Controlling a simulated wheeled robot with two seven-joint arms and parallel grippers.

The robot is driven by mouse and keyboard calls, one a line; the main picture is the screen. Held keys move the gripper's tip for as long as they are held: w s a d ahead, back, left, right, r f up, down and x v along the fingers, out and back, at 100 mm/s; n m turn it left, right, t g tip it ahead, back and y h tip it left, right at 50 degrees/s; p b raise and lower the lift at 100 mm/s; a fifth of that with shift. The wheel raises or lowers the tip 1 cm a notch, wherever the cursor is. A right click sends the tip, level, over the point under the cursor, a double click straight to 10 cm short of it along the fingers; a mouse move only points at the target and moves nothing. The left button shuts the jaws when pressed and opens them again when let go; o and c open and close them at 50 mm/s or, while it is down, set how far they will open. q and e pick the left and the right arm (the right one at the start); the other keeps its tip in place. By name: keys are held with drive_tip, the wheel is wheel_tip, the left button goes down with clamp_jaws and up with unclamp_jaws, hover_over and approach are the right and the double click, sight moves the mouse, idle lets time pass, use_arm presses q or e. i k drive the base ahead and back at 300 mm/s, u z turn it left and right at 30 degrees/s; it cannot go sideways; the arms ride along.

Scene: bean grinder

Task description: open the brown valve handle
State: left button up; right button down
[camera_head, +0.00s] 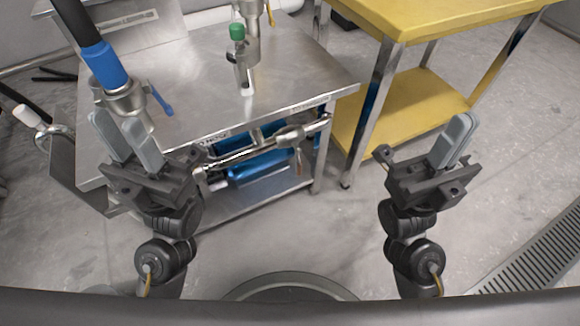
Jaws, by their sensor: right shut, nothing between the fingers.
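A small brown handle (299,162) hangs from the metal pipe (290,134) at the front right of the steel table. A yellow-brown lever (270,12) is also in view on the upright metal fitting at the top; I cannot tell for sure which of the two is the valve handle meant. My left gripper (115,119) is in front of the table's left side, with its two grey fingers apart and nothing seen between them. My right gripper (461,124) is in front of the yellow table, with its fingers together and empty. Both grippers are well apart from both handles.
The steel table (195,70) has a green-capped fitting (237,32) on top. A blue-collared hose (104,65) with a blue lever (161,101) stands at its left, close to my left gripper. A yellow table (440,15) stands right.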

sight(299, 169)
drive_tip(key=u, duration=1)
drive_tip(key=k, duration=0.9)
drive_tip(key=z, duration=1.95)
